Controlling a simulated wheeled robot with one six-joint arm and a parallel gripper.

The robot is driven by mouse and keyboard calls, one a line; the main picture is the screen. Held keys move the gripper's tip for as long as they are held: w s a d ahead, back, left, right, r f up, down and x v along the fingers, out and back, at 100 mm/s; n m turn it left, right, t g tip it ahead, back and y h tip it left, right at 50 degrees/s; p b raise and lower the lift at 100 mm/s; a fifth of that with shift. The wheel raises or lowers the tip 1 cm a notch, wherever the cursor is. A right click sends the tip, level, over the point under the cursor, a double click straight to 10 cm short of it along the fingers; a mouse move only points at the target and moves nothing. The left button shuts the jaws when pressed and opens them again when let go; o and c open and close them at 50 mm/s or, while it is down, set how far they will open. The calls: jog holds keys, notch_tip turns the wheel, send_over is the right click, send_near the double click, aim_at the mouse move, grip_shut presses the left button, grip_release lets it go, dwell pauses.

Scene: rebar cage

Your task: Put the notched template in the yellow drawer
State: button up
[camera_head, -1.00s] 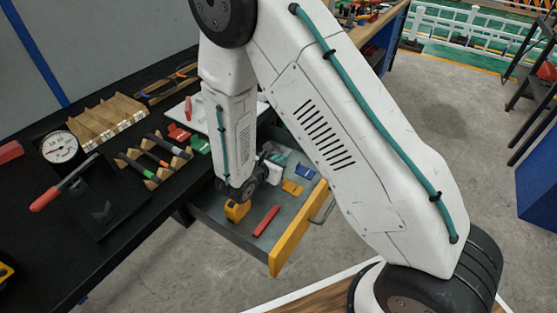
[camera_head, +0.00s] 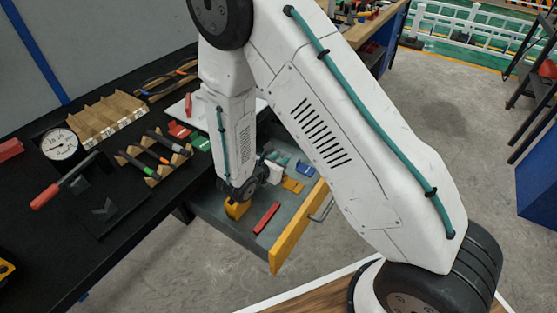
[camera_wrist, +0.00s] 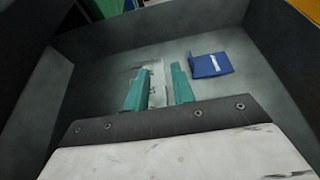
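The yellow drawer (camera_head: 297,232) is pulled out from under the black bench, its yellow front facing right. My gripper (camera_wrist: 158,78) is down inside the drawer, with two teal fingers a little apart. A pale grey piece (camera_wrist: 157,84) shows between the fingers and a bit beyond the left one. It may be the notched template, but its notches are too small to make out. I cannot tell whether the fingers press on it or it lies on the drawer floor. In the head view my arm hides part of the drawer.
A blue piece with a white mark (camera_wrist: 210,65) lies right of the fingers. A red bar (camera_head: 266,217), a yellow block (camera_head: 237,209) and a flat yellow piece (camera_head: 292,186) are also in the drawer. A dial gauge (camera_head: 60,144) and a wooden rack (camera_head: 106,120) stand on the bench.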

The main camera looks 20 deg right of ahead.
jog(key=shift+r, duration=0.35)
jog(key=v, duration=1.2)
jog(key=s+d+r+m+g+y, duration=0.1)
jog(key=s+d+r+m+g, duration=0.35)
jog(key=d+r+m, duration=0.35)
jog(key=s+d+r+m+g+y, duration=0.1)
jog(key=s+d+r+m+g, duration=0.4)
jog(key=r, duration=0.5)
jog(key=s+r+m+t+y, duration=0.1)
jog(key=s+r+m+y, duration=0.3)
jog(key=s+m, duration=0.2)
jog(key=s+r+m+t+y, duration=0.2)
jog(key=s+r+m+y, duration=0.2)
jog(key=s, duration=0.4)
jog(key=shift+s+a+r+m+y, duration=0.3)
jog(key=shift+m+y, duration=0.2)
jog(key=shift+m, duration=0.6)
jog(key=shift+f, duration=0.1)
